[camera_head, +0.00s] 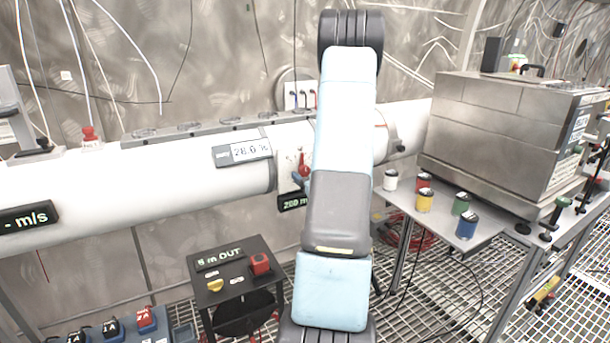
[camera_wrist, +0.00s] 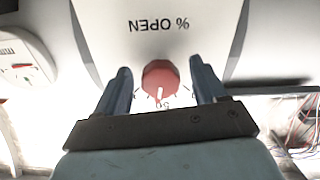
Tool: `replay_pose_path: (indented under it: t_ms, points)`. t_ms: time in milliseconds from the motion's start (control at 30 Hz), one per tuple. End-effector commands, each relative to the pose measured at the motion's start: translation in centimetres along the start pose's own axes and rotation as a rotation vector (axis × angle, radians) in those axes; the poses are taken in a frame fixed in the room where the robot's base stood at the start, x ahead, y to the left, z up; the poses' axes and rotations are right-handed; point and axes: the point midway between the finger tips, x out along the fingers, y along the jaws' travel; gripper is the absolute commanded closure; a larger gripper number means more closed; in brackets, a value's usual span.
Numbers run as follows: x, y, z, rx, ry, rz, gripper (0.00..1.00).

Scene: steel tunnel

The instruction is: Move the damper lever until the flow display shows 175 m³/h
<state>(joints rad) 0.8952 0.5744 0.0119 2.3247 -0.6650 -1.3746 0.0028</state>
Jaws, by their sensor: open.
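The damper lever shows as a red knob (camera_head: 304,170) on a pale plate on the white pipe, partly behind my arm. In the wrist view the red knob (camera_wrist: 160,78) sits below upside-down "% OPEN" lettering on the plate (camera_wrist: 160,30). Its white mark points down, near the scale's "50". My gripper (camera_wrist: 160,70) is open, with one blue finger on each side of the knob and a visible gap to each. The flow display (camera_head: 293,203) below the plate reads "200 m"; the rest is hidden by my arm.
A small display (camera_head: 243,152) on the pipe reads about 28.0 °C. A black box (camera_head: 238,285) marked "5 m OUT" stands below. At right, a table (camera_head: 480,235) holds several coloured cans beside a steel case (camera_head: 500,130). An "m/s" display (camera_head: 27,217) is at left.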

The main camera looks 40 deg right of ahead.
Motion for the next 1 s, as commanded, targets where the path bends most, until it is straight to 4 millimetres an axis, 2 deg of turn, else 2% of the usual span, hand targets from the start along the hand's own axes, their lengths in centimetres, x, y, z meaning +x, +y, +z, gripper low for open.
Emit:
replay_pose_path:
  t_ms: [400, 933, 1000]
  points:
    - [0.67, 0.01, 0.00, 0.000, 0.000, 0.001, 0.29]
    - [0.64, 0.02, 0.02, 0.000, 0.000, 0.001, 0.80]
    - [0.64, 0.01, 0.02, -0.002, 0.000, 0.000, 0.80]
